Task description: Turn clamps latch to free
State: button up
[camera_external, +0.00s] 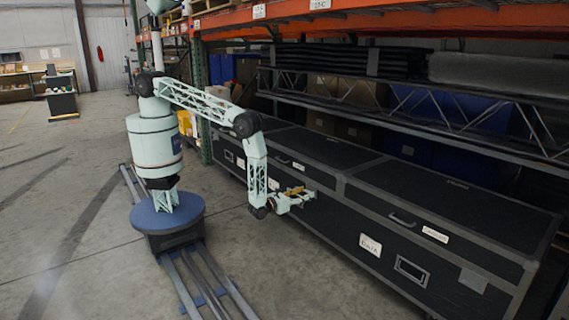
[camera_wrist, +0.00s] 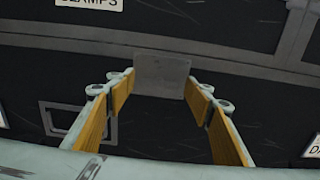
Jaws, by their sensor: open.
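The black clamps tote shows its CLAMPS label (camera_wrist: 90,3) at the top left of the wrist view. A plain grey plate (camera_wrist: 163,75), which looks like the latch, sits on the tote front just below the lid edge. My gripper (camera_wrist: 168,88) is open and empty, its yellow-padded fingers on either side of the plate. The fingertips come close to the plate's sides; I cannot tell whether they touch. In the external view my gripper (camera_external: 304,198) is at the front of the left tote (camera_external: 318,148) and hides the latch there.
A recessed handle (camera_wrist: 78,120) lies left of the plate, and part of a white label (camera_wrist: 312,146) shows at the right. A second black tote (camera_external: 455,210) stands close on the right. A shelf truss (camera_external: 420,108) runs above. The floor in front is clear.

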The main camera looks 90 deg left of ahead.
jog(key=shift+c, duration=0.3)
jog(key=c, duration=0.8)
